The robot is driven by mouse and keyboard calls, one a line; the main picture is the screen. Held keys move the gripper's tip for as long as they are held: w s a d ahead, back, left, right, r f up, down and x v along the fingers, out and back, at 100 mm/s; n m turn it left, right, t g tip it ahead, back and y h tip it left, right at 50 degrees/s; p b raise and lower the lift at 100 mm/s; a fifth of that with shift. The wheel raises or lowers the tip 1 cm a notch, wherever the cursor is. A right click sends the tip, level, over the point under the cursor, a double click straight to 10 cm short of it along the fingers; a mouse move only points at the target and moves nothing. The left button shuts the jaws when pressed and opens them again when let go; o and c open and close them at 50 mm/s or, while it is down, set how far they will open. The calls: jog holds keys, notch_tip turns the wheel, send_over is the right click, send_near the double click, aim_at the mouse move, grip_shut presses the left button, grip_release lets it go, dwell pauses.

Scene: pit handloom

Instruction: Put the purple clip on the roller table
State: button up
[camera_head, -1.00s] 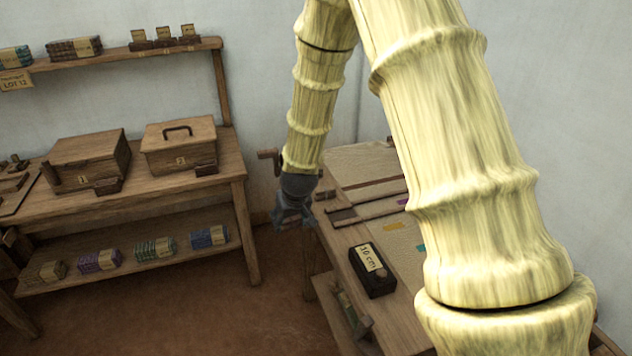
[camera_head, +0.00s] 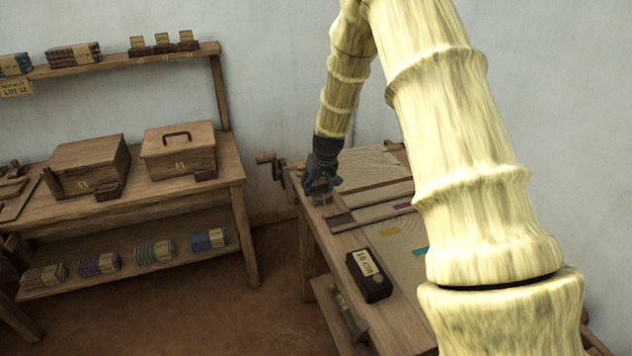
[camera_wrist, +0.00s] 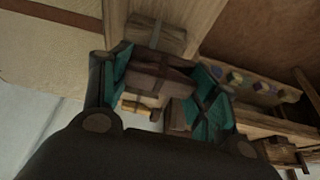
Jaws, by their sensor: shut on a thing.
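A small purple strip (camera_head: 403,206) lies on the table's cloth, right of my gripper.
A dark box labelled 10 cm (camera_head: 369,275) stands on the table's near part. Yellow (camera_head: 390,232) and teal (camera_head: 420,251) strips lie on the cloth. A crank (camera_head: 268,160) sticks out at the table's left. A shelf bench (camera_head: 140,198) with boxes stands left, across open floor.

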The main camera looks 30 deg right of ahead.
aim_at(321, 181)
jog(key=w+d, duration=0.1)
jog(key=w, duration=0.2)
jog(key=w+d+p, duration=0.1)
jog(key=shift+w+d+f, duration=0.2)
jog(key=shift+w+d, duration=0.1)
jog(key=shift+w, duration=0.05)
jog(key=shift+f+p, duration=0.65)
jog(key=shift+f, duration=1.15)
jog(key=shift+f, duration=0.15)
jog(key=o, duration=0.9)
jog(key=shift+b+v, duration=1.1)
jog(key=shift+v, duration=5.05)
jog(key=shift+w+d, duration=0.1)
jog(key=shift+d, duration=0.05)
